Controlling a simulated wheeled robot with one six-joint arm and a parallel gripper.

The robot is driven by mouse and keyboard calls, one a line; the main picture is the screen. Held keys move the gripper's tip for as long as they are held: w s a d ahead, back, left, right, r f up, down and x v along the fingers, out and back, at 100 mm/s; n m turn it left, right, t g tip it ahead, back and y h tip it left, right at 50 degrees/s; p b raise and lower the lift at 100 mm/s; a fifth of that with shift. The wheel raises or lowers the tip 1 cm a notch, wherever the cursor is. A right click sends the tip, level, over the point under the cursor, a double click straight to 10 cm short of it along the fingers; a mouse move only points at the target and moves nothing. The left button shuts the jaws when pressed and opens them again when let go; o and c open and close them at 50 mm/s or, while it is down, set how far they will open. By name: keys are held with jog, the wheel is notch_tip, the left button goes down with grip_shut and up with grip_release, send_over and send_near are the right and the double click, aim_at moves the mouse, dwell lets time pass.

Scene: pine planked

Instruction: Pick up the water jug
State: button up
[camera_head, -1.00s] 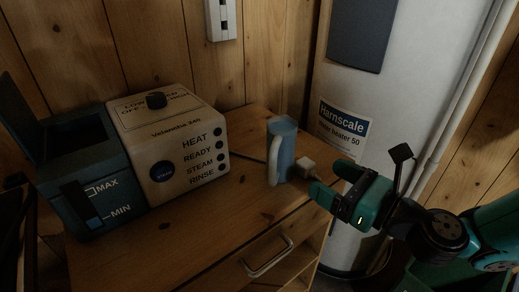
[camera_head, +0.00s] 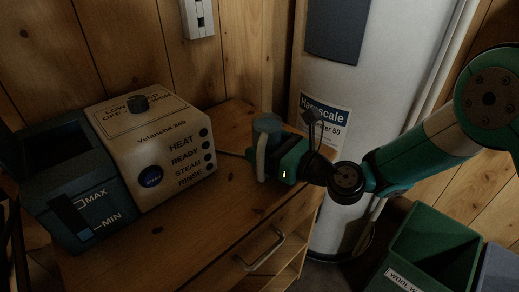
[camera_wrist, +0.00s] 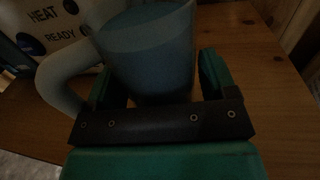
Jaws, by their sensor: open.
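The water jug (camera_head: 267,126) is blue with a pale handle on its left side. It stands upright on the wooden cabinet top, near the right end. My gripper (camera_head: 270,157) is at the jug from the right, low on its body, and hides part of it. In the wrist view the jug (camera_wrist: 150,50) sits between the two open green fingers of my gripper (camera_wrist: 160,76). The handle (camera_wrist: 62,80) lies outside the left finger. I cannot tell whether either finger touches the jug.
A cream and dark blue steam machine (camera_head: 157,143) stands to the left on the cabinet top (camera_head: 190,225). A white water heater (camera_head: 365,115) stands behind to the right. A green bin (camera_head: 432,240) is on the floor at right. The front cabinet top is clear.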

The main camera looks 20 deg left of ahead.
jog(key=c, duration=0.9)
notch_tip(320, 180, up, 20)
jog(key=p, duration=0.4)
